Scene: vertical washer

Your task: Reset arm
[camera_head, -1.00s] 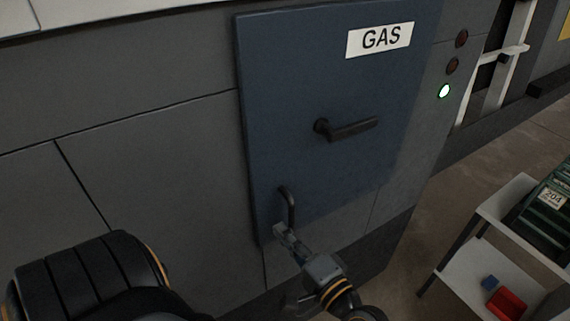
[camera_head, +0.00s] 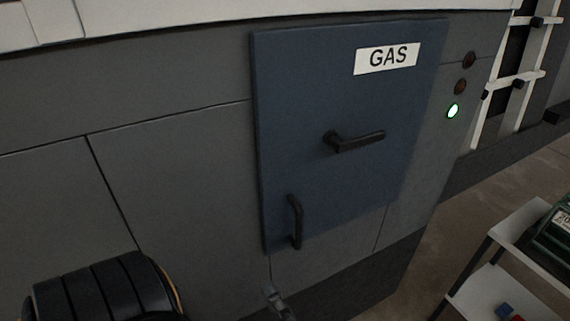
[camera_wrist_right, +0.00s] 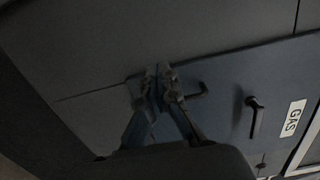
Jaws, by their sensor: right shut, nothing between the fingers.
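My right gripper (camera_head: 276,300) shows at the bottom edge of the head view, below the blue door, shut and empty. In the right wrist view its fingers (camera_wrist_right: 158,76) are close together. The blue door (camera_head: 300,110) bears a white GAS label (camera_head: 387,57), a black lever handle (camera_head: 356,141) and a black pull handle (camera_head: 295,222) near its lower left corner. The door looks shut. The gripper is apart from the pull handle. My left gripper is not in view.
A green lamp (camera_head: 453,110) glows below two dark red lamps to the right of the door. A white cart (camera_head: 512,236) with a green case (camera_head: 557,232) stands at the right. The grey machine wall (camera_head: 170,170) fills the left.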

